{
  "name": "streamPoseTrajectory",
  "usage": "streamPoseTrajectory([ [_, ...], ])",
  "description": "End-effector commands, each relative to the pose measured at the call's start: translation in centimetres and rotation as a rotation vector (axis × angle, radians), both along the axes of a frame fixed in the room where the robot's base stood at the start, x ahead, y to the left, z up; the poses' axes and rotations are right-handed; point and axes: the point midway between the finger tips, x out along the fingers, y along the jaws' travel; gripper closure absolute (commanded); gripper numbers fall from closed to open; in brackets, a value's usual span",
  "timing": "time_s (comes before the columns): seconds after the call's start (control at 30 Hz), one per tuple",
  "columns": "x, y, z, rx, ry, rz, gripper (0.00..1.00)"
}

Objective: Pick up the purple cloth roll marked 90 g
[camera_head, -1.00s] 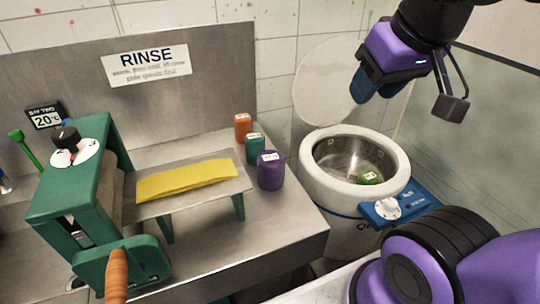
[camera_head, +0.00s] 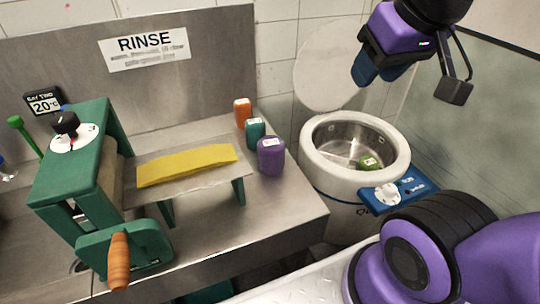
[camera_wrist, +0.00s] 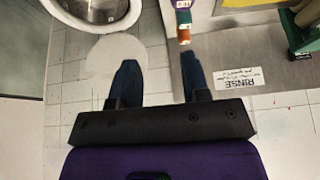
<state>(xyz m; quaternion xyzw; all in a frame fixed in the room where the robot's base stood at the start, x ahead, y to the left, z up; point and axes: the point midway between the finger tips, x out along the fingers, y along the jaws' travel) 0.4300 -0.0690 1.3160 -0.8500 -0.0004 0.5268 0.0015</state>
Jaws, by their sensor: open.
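The purple cloth roll (camera_head: 271,156) stands upright on the steel counter, with a small white label on top too small to read. It is the nearest of a row of rolls, with a teal roll (camera_head: 255,133) and an orange roll (camera_head: 242,112) behind it.
A green mangle (camera_head: 85,170) with an orange-handled crank stands at the left, a yellow cloth (camera_head: 187,165) on its outfeed plate close to the rolls.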

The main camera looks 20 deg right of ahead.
Motion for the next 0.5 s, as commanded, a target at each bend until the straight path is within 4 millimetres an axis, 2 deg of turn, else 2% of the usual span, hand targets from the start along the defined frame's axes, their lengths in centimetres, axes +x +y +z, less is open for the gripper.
streamPoseTrajectory([
  [0.03, 0.0, 0.0, 0.0, 0.000, 0.000, 0.000, 0.57],
  [0.07, 0.0, 0.0, 0.0, 0.000, 0.000, 0.000, 0.53],
  [0.17, 0.3, 0.0, 0.0, -0.004, 0.005, 0.002, 0.30],
  [0.3, 1.9, 0.2, -0.4, -0.032, 0.035, 0.017, 0.00],
  [0.5, 6.3, 0.7, -2.0, -0.097, 0.114, 0.068, 0.00],
])
